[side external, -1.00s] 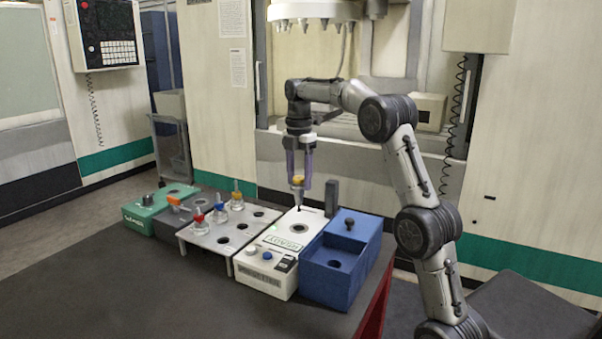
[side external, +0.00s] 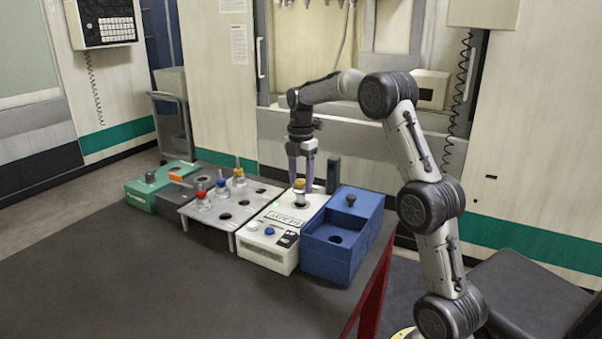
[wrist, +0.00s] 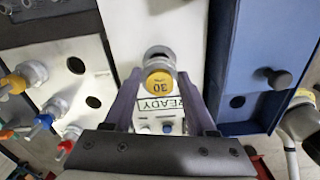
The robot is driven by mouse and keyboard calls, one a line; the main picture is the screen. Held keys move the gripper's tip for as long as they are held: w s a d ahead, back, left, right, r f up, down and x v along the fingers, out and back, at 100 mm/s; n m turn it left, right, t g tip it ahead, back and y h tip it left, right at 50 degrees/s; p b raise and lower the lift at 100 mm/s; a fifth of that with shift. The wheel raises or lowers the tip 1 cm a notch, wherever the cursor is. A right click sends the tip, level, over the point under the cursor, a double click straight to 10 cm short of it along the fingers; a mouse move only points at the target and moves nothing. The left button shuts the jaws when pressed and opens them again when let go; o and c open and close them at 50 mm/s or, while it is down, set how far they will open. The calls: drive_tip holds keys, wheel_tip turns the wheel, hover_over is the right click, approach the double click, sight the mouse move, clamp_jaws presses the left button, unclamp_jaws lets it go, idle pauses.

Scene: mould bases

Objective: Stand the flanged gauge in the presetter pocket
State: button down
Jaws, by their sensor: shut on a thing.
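The flanged gauge has a yellow cap (side external: 299,184) over a silver-grey flanged body. It stands upright at the pocket in the top of the white presetter (side external: 270,240), its lower shank out of sight. In the wrist view the yellow cap (wrist: 159,84) reads 30, with the round silver flange (wrist: 158,53) beyond it. My gripper (side external: 300,180) is above the presetter, pointing down, its purple fingers shut on the gauge, one on each side.
A blue box (side external: 330,262) with a hole and knob stands right of the presetter. A dark post (side external: 333,175) rises close behind my gripper. On the left, a grey rack (side external: 213,228) holds red-, blue- and yellow-topped pieces. A green box (side external: 150,190) is farther left.

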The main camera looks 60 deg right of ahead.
sight(301, 193)
drive_tip(key=shift+f, duration=1.85)
drive_tip(key=shift+c, duration=0.6)
unclamp_jaws()
drive_tip(key=shift+f, duration=0.1)
wheel_tip(301, 193, up, 14)
